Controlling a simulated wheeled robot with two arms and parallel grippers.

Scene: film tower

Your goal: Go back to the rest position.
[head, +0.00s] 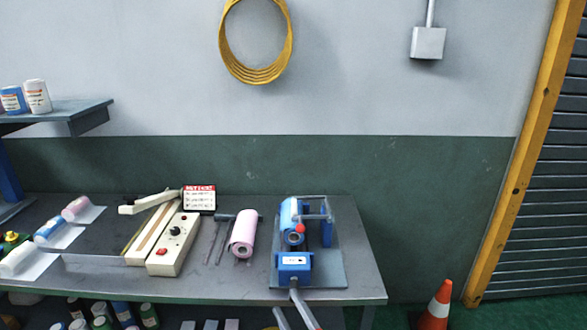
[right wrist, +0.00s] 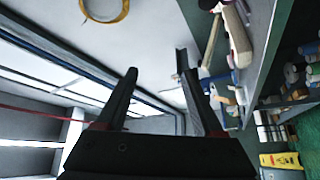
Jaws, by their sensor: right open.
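My right gripper (head: 284,300) shows at the bottom edge of the head view, where only the ends of its two fingers are visible in front of the bench's front edge. In the right wrist view the dark fingers of my right gripper (right wrist: 160,75) are apart with nothing between them. My left gripper is not in view.
The workbench (head: 220,288) holds a blue roll device (head: 294,262), a pink roll (head: 243,236), a cream sealer (head: 172,252) and several film rolls at the left. Bottles and boxes stand below. An orange cone (head: 437,303) stands right of the bench.

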